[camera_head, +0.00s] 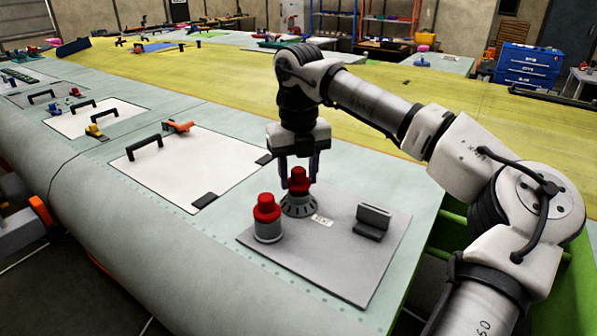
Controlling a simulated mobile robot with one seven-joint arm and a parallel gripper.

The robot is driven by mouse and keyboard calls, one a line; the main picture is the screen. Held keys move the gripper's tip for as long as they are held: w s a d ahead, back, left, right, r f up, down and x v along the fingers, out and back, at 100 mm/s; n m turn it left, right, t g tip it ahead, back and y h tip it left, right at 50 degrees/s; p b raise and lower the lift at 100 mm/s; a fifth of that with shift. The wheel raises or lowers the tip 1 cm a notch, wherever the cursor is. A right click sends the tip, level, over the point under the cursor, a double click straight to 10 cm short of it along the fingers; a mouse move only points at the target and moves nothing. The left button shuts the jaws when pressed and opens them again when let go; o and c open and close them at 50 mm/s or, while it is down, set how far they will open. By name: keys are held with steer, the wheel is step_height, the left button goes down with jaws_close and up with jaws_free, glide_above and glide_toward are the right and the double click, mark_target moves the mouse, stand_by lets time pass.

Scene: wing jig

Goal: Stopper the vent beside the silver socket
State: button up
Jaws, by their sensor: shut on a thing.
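My gripper (300,173) points straight down, its dark fingers on either side of a red stopper (299,181), and is shut on it. The stopper is upright at the top of a dark grey, flared vent (297,205) with slots around its base. Its lower end meets the vent's opening in this view; I cannot tell how deep it sits. To the left stands the silver socket (268,232), a short cylinder with another red stopper (266,208) on top.
Both stand on a grey plate (335,265) with a small white label (322,221) and a grey bracket (373,222) at right. A white panel (190,165) with a black handle (144,146) and an orange tool (177,126) lies to the left on the pale green wing skin.

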steer(key=shift+f+b, duration=0.3)
steer(key=shift+f, duration=0.25)
steer(key=o, duration=1.1)
steer(key=shift+c, duration=0.2)
step_height(320, 180, up, 14)
steer(key=b, duration=0.1)
steer(key=shift+b, duration=0.35)
steer(key=shift+f, duration=0.15)
